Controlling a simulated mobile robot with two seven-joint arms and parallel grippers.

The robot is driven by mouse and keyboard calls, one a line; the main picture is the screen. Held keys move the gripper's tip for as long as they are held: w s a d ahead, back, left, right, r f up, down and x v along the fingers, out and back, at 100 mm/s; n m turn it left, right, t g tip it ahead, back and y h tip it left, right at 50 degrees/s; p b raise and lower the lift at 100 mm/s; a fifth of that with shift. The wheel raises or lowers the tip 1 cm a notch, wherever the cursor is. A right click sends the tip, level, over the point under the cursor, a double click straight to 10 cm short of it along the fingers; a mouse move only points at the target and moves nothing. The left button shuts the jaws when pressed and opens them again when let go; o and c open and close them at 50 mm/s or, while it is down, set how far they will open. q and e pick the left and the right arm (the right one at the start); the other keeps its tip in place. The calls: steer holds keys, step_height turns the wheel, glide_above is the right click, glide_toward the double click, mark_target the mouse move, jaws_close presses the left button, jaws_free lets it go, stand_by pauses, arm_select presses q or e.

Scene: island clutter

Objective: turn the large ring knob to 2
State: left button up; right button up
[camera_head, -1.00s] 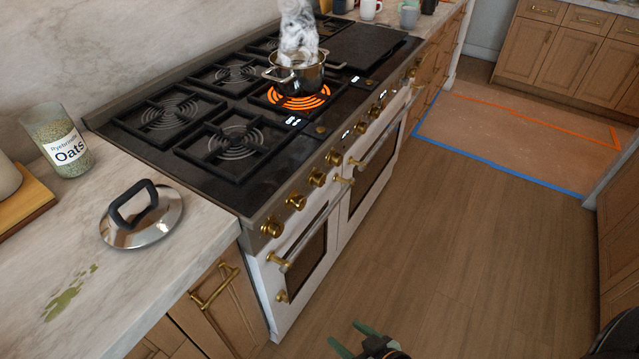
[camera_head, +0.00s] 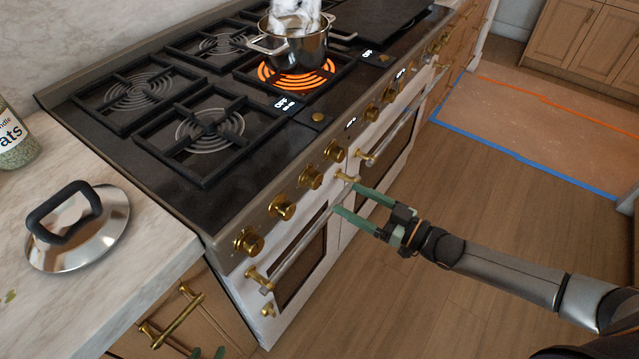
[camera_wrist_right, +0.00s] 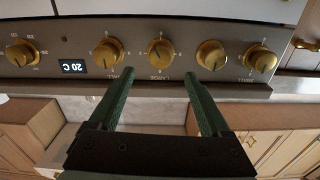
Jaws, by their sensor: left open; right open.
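A row of brass knobs lines the stove front. The large ring knob (camera_head: 311,176) appears to be the middle one nearby; in the right wrist view, turned upside down, this knob (camera_wrist_right: 162,52) has a label that seems to read LARGE. Small numerals surround it, but its setting is too small to read. My right gripper (camera_head: 346,198) is open and empty in front of the panel. In the wrist view its fingers (camera_wrist_right: 159,76) point toward the large knob, one to each side, apparently short of it. My left gripper (camera_head: 207,353) barely shows at the bottom edge, open.
A steaming steel pot (camera_head: 297,48) stands on a glowing orange burner (camera_head: 290,82). Oven handles (camera_head: 297,248) stick out below the knobs. The wooden floor (camera_head: 510,200) at right is clear.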

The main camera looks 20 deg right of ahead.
mark_target(319, 183)
steer(key=x, duration=0.9)
steer(key=shift+a, duration=0.15)
steer(key=shift+c, duration=0.3)
jaws_close()
